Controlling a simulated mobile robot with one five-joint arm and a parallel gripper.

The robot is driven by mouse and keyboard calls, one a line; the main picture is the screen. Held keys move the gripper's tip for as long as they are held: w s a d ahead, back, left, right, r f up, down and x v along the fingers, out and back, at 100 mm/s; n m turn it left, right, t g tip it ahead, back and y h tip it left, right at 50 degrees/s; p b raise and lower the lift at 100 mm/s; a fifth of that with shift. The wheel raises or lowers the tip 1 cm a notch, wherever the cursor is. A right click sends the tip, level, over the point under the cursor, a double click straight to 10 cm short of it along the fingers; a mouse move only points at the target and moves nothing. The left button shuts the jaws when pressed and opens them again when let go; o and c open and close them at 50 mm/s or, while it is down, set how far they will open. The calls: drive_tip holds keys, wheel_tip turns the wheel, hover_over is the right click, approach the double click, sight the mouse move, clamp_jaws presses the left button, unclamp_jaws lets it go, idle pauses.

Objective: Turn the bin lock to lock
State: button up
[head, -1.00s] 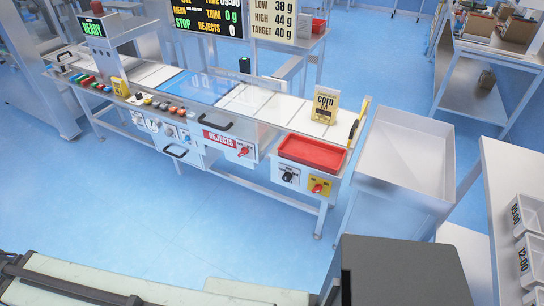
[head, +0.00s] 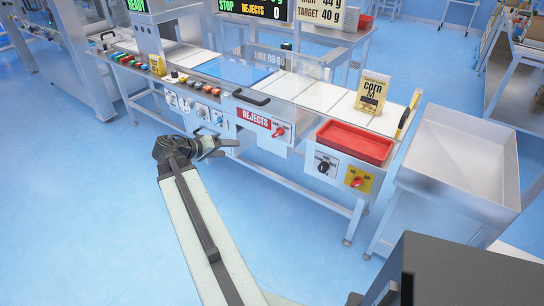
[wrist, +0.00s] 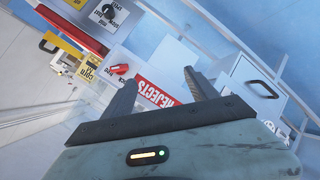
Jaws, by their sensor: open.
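The bin lock is a red knob (head: 279,131) on a small white plate, at the right end of the red REJECTS label (head: 253,117) on the reject bin's front. In the wrist view the red knob (wrist: 119,69) lies just beyond and left of one fingertip, and the REJECTS label (wrist: 155,93) shows between the fingers. My gripper (head: 230,147) is open and empty, in front of the bench and left of the knob in the head view. It also shows in the wrist view (wrist: 160,78), fingers apart. It appears clear of the knob.
A red tray (head: 355,143) sits right of the bin. Below it are a black knob (head: 325,163) and a yellow plate (head: 367,177) with another red knob. A corn pouch (head: 372,92) stands on the conveyor. A dark bin handle (head: 247,97) juts out above the label.

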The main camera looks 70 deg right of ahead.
sight(274, 135)
drive_tip(key=s+d+g+b, duration=0.1)
drive_tip(key=s+d, duration=0.3)
drive_tip(key=s+d+m+g+h+b, duration=0.1)
drive_tip(key=s+d, duration=0.3)
drive_tip(key=d, duration=0.1)
drive_tip(key=s+d+m+b, duration=0.1)
drive_tip(key=s+d, duration=0.4)
drive_tip(key=shift+s+f+g+h+b, duration=0.1)
drive_tip(key=shift+g+h+b, duration=0.2)
drive_tip(key=shift+g, duration=0.1)
